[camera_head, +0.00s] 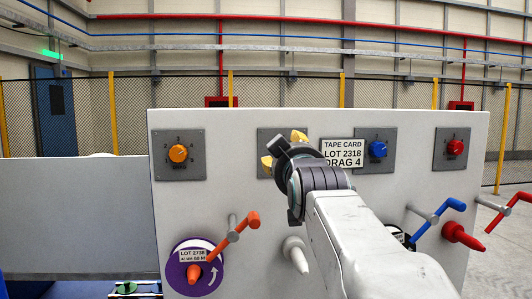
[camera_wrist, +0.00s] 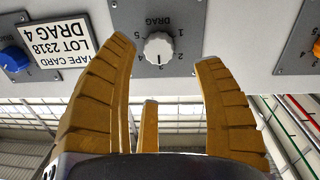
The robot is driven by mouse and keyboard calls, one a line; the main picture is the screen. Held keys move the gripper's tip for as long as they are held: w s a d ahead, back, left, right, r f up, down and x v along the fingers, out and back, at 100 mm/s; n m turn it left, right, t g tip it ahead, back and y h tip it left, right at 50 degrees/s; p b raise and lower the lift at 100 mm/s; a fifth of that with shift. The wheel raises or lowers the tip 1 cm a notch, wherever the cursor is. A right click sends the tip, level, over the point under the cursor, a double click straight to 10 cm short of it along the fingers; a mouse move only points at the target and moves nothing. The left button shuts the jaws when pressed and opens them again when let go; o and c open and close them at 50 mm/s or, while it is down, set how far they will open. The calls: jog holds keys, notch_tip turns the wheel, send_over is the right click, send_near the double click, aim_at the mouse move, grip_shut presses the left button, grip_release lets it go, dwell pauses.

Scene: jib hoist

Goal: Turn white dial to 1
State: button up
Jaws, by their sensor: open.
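The white dial (camera_wrist: 159,48) sits on a grey plate marked DRAG, with numbers around it, in the wrist view, which shows the panel upside down. A dark mark on the dial seems to point toward the picture's bottom, near 3, but is small. My gripper (camera_wrist: 167,72) is open, its yellow fingers spread to either side of the dial, with no clear contact. In the head view my gripper (camera_head: 283,149) is in front of the dial's plate (camera_head: 264,136) and hides the dial.
The white panel (camera_head: 220,122) also carries an orange dial (camera_head: 178,153), a blue dial (camera_head: 377,149) and a red dial (camera_head: 455,147). A tape card (camera_head: 342,153) is beside the white dial. Below, orange (camera_head: 240,228), blue (camera_head: 440,218) and red (camera_head: 462,236) handles and a white knob (camera_head: 294,254) stick out.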

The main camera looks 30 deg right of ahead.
jog(key=p+x, duration=0.2)
jog(key=x, duration=0.4)
jog(key=shift+c, duration=0.4)
jog(key=c, duration=1.1)
jog(key=shift+c, duration=0.2)
jog(key=shift+f+n+b, duration=0.15)
jog(key=shift+n+b, duration=0.15)
jog(key=shift+b, duration=0.25)
jog(key=shift+n+b, duration=3.25)
jog(key=shift+n, duration=0.85)
jog(key=shift+t, duration=0.3)
